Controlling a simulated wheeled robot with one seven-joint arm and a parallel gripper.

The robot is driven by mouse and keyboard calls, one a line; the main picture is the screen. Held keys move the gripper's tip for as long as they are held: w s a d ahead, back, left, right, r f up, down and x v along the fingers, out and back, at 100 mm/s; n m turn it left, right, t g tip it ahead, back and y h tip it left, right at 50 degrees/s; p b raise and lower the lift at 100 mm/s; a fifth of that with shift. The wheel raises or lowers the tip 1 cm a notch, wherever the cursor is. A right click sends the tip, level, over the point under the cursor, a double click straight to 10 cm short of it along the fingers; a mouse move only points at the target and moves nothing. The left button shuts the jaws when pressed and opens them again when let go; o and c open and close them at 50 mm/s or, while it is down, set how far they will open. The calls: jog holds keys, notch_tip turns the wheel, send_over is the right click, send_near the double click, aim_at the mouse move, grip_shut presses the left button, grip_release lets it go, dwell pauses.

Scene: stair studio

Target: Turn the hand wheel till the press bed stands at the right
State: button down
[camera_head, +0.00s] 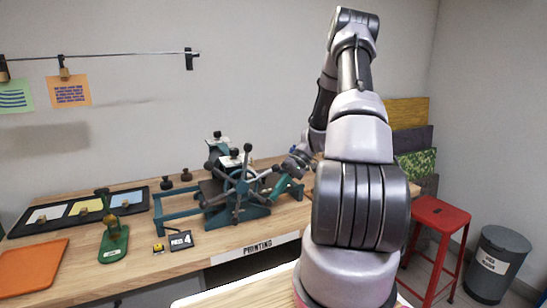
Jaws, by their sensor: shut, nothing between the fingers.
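The teal printing press (256,211) stands on the wooden bench. Its dark spoked hand wheel (241,190) faces me, with knobs on the spoke ends. The teal rails stick out empty on the left; the right end is partly hidden by my arm. A dark flat part, perhaps the press bed (210,189), shows behind the wheel, left of its hub; I cannot tell its exact position. My gripper (288,168) is shut and empty, right of the wheel near the press's right end. It looks apart from the wheel, though touching cannot be ruled out at this size.
A black tray (146,208) with coloured cards, a green stand (114,246), an orange sheet (32,268), a small yellow thing (158,248) and a numbered sign (181,240) lie left on the bench. A red stool (438,216) and grey bin (497,262) stand right.

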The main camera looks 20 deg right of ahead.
aim_at(269, 205)
jog(key=a+f+y, duration=0.1)
jog(key=f+y, duration=0.1)
jog(key=f, duration=0.1)
jog(key=shift+a+y, duration=0.4)
jog(key=shift+a+f, duration=0.55)
jog(key=shift+f, duration=0.05)
